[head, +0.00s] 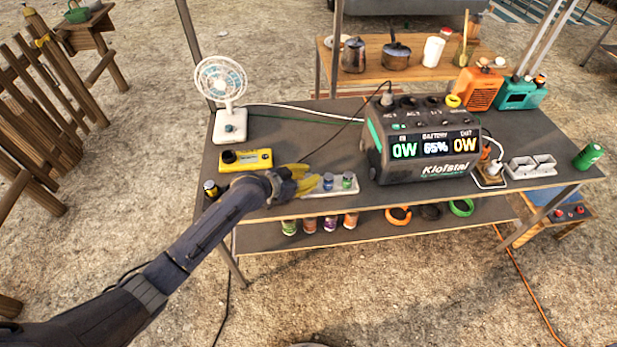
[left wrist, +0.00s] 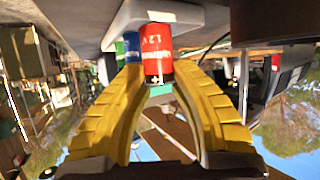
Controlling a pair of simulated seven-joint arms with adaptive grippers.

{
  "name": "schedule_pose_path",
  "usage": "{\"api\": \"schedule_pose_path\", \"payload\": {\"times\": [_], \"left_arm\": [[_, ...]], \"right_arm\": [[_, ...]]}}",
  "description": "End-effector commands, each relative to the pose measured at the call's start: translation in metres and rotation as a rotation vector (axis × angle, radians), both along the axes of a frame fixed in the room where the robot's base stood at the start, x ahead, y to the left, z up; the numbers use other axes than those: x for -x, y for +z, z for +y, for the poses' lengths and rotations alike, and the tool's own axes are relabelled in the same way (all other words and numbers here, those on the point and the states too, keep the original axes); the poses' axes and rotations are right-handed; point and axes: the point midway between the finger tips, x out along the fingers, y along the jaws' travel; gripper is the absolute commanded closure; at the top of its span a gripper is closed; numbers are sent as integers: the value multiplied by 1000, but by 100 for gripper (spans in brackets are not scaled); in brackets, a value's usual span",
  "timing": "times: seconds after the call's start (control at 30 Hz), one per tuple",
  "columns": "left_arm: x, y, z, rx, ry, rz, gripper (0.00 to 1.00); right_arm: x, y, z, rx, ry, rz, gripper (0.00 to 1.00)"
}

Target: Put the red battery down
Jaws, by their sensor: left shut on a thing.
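My left gripper (head: 300,184) reaches the front of the grey table, at the left end of a pale battery tray (head: 335,192). Its yellow fingers, also in the left wrist view (left wrist: 162,72), are shut on the red battery (left wrist: 157,52), marked 1.2V. In the head view the fingers hide the red battery. A blue battery (head: 328,181) and a green battery (head: 347,181) stand upright in the tray, right of the gripper. In the left wrist view the red battery's end is close to the tray (left wrist: 165,12); I cannot tell whether it touches. My right gripper is out of view.
A white fan (head: 229,125) stands behind. A large power station (head: 425,145) stands to the right, beyond it a grey double holder (head: 531,167) and a green can (head: 588,156).

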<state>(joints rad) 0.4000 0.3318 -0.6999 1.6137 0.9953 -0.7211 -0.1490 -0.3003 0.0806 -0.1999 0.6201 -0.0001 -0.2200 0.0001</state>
Motion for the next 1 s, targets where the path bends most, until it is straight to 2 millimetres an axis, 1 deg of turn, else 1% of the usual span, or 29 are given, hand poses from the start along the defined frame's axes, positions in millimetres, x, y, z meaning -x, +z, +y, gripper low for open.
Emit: {"api": "schedule_pose_path", "payload": {"times": [0.1,0.5,0.53,0.7,1.0], "left_arm": [[0,-5,0,1,0,-2,100],[0,-8,0,0,0,-2,100],[0,-8,0,-1,0,-1,72],[0,-8,0,-1,0,-1,52],[0,-5,0,1,0,-2,52]], "right_arm": [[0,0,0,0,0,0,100],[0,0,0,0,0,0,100],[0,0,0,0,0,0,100],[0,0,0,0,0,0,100],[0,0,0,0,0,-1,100]]}}
